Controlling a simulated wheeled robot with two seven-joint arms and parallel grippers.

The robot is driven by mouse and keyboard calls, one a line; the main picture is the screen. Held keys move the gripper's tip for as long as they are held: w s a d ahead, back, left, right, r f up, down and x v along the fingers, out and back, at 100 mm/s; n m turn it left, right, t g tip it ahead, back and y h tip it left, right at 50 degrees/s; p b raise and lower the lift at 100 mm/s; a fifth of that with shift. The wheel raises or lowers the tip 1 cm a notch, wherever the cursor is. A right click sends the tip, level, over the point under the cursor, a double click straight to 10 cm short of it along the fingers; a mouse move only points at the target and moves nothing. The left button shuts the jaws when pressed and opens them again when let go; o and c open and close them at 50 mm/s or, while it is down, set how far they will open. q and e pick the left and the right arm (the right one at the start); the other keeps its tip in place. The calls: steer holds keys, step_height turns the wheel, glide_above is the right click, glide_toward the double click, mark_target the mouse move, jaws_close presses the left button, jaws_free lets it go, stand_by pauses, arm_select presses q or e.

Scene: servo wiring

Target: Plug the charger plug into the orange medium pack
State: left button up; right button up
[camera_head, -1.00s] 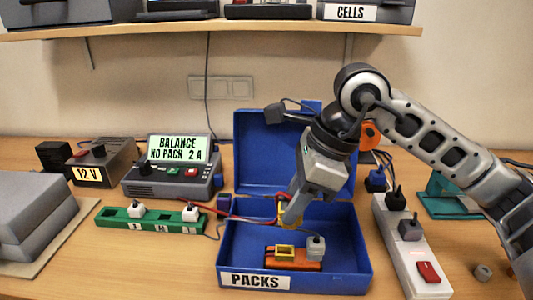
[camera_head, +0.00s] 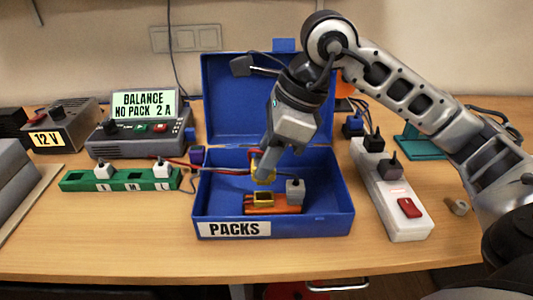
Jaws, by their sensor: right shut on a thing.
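The orange medium pack (camera_head: 273,208) lies in the front part of the blue PACKS box. A yellow connector (camera_head: 263,199) sits on its top and a grey plug (camera_head: 295,190) stands at its right end. My right gripper (camera_head: 265,174) reaches down into the box from above, shut on the yellow charger plug (camera_head: 263,179). Red and dark leads run left from the plug towards the charger (camera_head: 139,131). The plug is just above and behind the pack's yellow connector; whether they touch is hard to tell. My left gripper is not in view.
The box's walls (camera_head: 345,215) surround the pack, with its lid (camera_head: 235,100) raised behind. A green balance board (camera_head: 120,180) stands to the left. A white power strip (camera_head: 395,200) with plugs and a red switch stands to the right. The front table strip is clear.

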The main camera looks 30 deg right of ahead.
steer(key=shift+f+b, duration=0.6)
steer(key=shift+f, duration=0.3)
steer(key=shift+b, duration=0.35)
stand_by(1.1)
steer(key=shift+f+b, duration=1.25)
steer(key=shift+f, duration=0.1)
steer(key=o, duration=1.1)
steer(key=shift+c, duration=0.2)
